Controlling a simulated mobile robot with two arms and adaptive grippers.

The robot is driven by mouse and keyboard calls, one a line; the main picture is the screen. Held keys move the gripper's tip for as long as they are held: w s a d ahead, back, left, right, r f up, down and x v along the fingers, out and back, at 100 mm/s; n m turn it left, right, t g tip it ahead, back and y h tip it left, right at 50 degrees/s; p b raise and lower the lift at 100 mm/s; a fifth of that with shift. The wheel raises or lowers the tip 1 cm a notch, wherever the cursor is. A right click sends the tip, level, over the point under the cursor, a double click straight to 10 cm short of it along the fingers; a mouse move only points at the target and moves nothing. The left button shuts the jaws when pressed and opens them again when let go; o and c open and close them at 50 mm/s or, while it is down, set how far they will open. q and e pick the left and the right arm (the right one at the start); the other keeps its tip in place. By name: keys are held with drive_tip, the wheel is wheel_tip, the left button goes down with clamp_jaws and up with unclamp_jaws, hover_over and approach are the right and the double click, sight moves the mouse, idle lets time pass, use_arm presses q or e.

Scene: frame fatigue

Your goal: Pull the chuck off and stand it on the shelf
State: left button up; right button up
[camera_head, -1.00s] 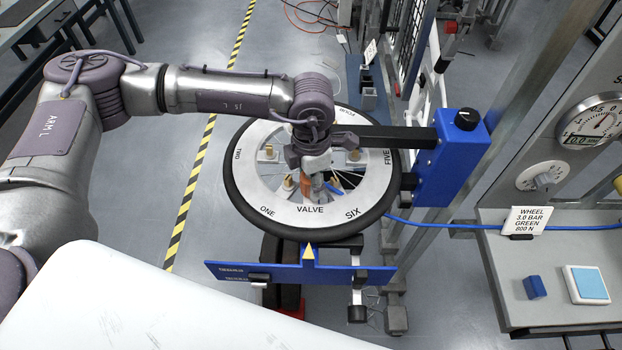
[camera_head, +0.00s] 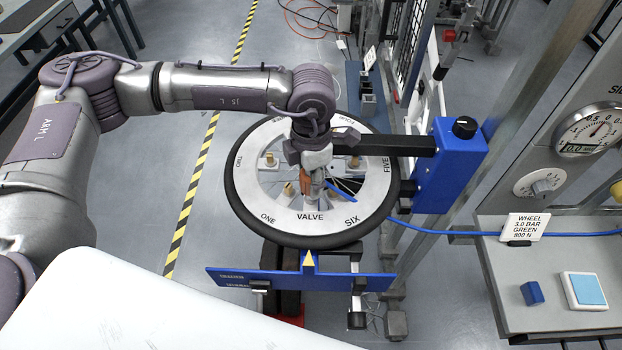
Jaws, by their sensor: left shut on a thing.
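A spoked wheel with a black tyre (camera_head: 240,212) lies under my left arm. Its pale ring (camera_head: 350,215) reads ONE, TWO, FIVE, SIX and VALVE. My left gripper (camera_head: 314,188) is over the spokes, near the VALVE mark, shut on the chuck (camera_head: 305,183), a small part with orange on it. A short blue piece, probably hose, shows just right of it. The fingers hide much of the chuck, and I cannot tell whether it touches the valve. A grey shelf (camera_head: 555,255) is at the right, below the gauge panel. My right gripper is not in view.
A blue clamp block (camera_head: 450,165) with black arms reaches over the wheel's right side. A blue hose (camera_head: 430,228) runs right. The shelf carries a white card (camera_head: 525,225), a blue block (camera_head: 532,293) and a blue-topped pad (camera_head: 588,290). Bare shelf lies between them.

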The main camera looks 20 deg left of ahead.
use_arm(q)
drive_tip(key=shift+r, duration=0.35)
drive_tip(key=shift+r+p, duration=0.6)
drive_tip(key=shift+r, duration=1.25)
